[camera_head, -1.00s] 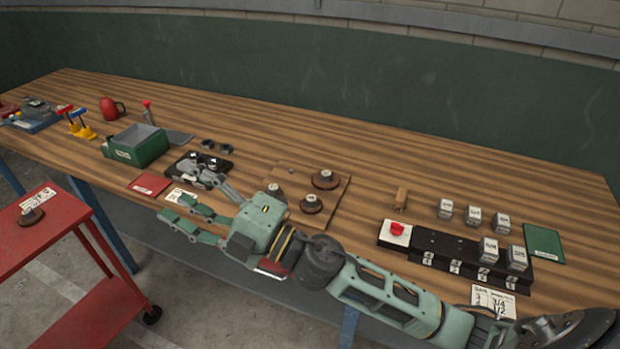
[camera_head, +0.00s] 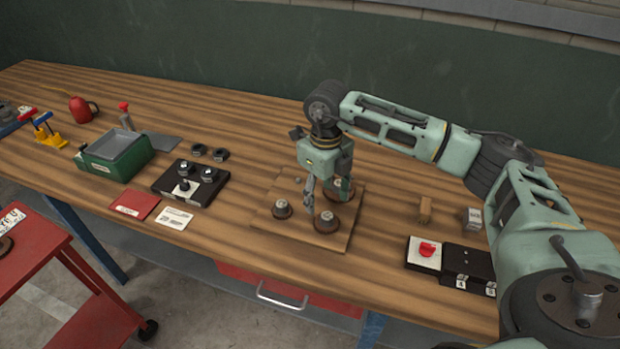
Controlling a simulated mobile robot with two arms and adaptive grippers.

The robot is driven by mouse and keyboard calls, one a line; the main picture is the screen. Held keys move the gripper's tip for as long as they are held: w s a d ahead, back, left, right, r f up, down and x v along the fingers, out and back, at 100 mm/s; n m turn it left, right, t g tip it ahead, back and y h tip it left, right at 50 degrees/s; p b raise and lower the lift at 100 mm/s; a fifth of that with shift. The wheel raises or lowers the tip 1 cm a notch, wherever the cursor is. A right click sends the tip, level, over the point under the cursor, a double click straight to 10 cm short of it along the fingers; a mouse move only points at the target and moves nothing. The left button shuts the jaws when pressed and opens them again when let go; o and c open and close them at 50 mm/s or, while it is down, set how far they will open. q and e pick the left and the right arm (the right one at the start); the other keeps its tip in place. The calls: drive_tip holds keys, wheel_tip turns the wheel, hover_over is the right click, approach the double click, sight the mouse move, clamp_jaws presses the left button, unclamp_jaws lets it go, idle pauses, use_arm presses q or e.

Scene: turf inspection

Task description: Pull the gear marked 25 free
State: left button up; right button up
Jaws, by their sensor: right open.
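My right gripper (camera_head: 325,194) points down over the board, open. Its fingers are between and above the front and back right gears, partly hiding the back right one. I cannot tell whether they touch a gear. My left gripper is out of view.
A black block with knobs (camera_head: 162,184), a red card (camera_head: 135,204) and a white card (camera_head: 174,218) lie left of the board. A green bin (camera_head: 100,163) stands farther left. A red knob on a white plate (camera_head: 427,249) is to the right. A red cart (camera_head: 35,255) stands front left.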

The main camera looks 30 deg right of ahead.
sight(326, 216)
drive_tip(key=shift+d+f, duration=0.1)
drive_tip(key=shift+f, duration=0.15)
drive_tip(key=shift+s+f+p, duration=0.3)
drive_tip(key=shift+s, duration=0.2)
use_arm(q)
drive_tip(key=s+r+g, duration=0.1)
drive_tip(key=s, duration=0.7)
use_arm(e)
drive_tip(key=f, duration=0.1)
drive_tip(key=s+f+p, duration=0.1)
drive_tip(key=f, duration=0.1)
drive_tip(key=shift+s+f, duration=0.1)
drive_tip(key=shift+f, duration=0.05)
drive_tip(key=shift+w+f, duration=0.2)
drive_tip(key=shift+f, duration=0.3)
drive_tip(key=shift+w+f, duration=0.15)
drive_tip(key=shift+f, duration=0.55)
drive_tip(key=c, duration=0.9)
drive_tip(key=shift+c, duration=1)
drive_tip(key=o, duration=0.6)
drive_tip(key=shift+c, duration=0.2)
drive_tip(key=c, duration=0.6)
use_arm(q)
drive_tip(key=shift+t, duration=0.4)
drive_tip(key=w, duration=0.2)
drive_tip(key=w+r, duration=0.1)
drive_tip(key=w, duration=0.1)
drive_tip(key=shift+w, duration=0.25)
use_arm(e)
drive_tip(key=shift+r, duration=0.1)
